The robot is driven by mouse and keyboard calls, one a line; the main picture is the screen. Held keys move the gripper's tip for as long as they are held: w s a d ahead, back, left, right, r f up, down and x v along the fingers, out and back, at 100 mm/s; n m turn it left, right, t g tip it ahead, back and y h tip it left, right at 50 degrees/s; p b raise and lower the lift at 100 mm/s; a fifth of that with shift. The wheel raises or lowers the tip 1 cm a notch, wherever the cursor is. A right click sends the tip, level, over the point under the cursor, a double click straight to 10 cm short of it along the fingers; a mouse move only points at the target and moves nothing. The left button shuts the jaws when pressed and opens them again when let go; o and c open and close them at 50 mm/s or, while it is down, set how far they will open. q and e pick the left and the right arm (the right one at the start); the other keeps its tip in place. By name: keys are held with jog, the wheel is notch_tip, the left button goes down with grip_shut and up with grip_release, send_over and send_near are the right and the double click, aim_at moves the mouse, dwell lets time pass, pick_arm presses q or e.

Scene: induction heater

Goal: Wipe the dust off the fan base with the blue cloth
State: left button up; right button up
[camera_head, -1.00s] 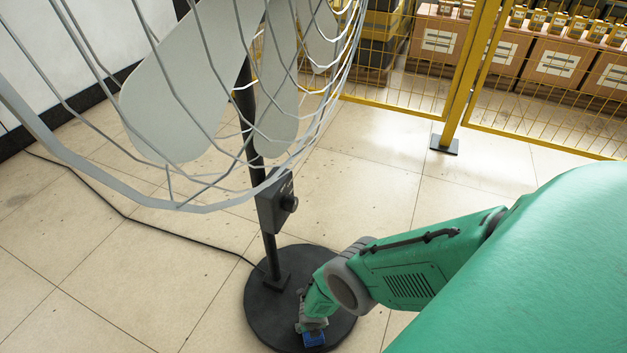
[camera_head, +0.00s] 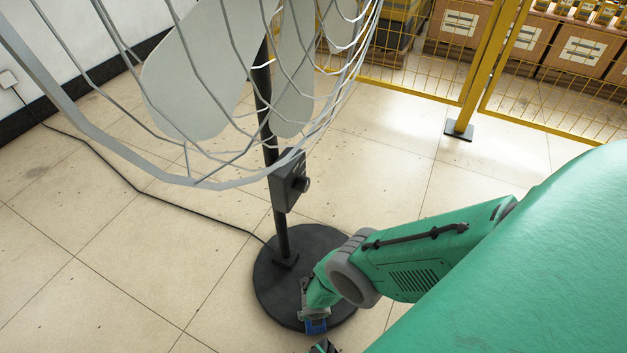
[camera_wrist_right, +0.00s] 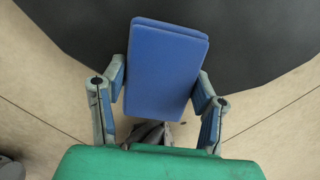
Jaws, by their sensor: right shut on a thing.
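The tall fan has a round black base (camera_head: 273,292) on the floor, with a thin pole and control box (camera_head: 289,181) above it. My right gripper (camera_head: 314,316) is over the front rim of the base. In the right wrist view, its fingers (camera_wrist_right: 160,92) are shut on the blue cloth (camera_wrist_right: 168,65), a flat folded pad. The cloth lies over the edge of the black base (camera_wrist_right: 255,45); I cannot tell if it touches. Dust is not discernible on the base. A small dark part at the bottom edge of the head view may be my left gripper (camera_head: 323,346).
The fan's wire cage (camera_head: 140,165) fills the upper left. A black cable (camera_head: 130,184) runs across the tiled floor to a wall socket (camera_head: 8,79). A yellow mesh fence (camera_head: 425,92) stands behind, with boxes beyond.

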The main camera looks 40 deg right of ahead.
jog(key=shift+w+r+p, duration=0.2)
jog(key=shift+r+p, duration=2)
jog(key=shift+r, duration=0.6)
notch_tip(320, 180, up, 3)
jog(key=p, duration=0.3)
jog(key=shift+f, duration=0.1)
